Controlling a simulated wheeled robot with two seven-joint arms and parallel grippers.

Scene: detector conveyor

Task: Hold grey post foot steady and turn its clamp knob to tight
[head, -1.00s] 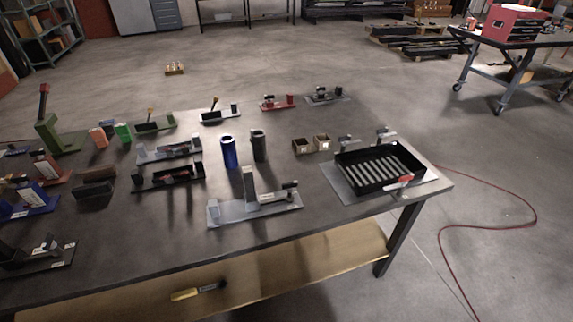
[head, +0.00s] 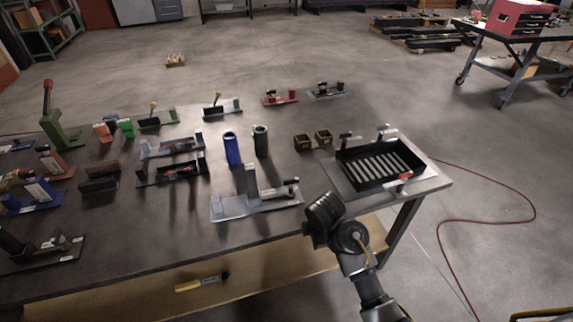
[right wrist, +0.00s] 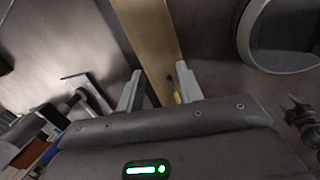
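The grey post foot (head: 230,207) lies near the front edge of the dark table. It has a flat light plate, an upright grey post (head: 251,180) and a low clamp with a dark knob (head: 293,182) at its right end. Whether the knob is tight cannot be seen. My right arm reaches in from the lower right, its dark wrist just right of the foot, apart from it. In the right wrist view my right gripper (right wrist: 160,88) has its fingers apart with nothing between them. A pale plate at left there may be the foot. My left gripper is out of view.
A black slotted tray (head: 352,182) stands to the right on the table. Blue (head: 232,148) and dark (head: 260,141) cylinders stand behind the foot, brown boxes (head: 303,142) farther right. Several fixtures fill the left. A yellow-handled tool (head: 189,286) lies on the lower shelf.

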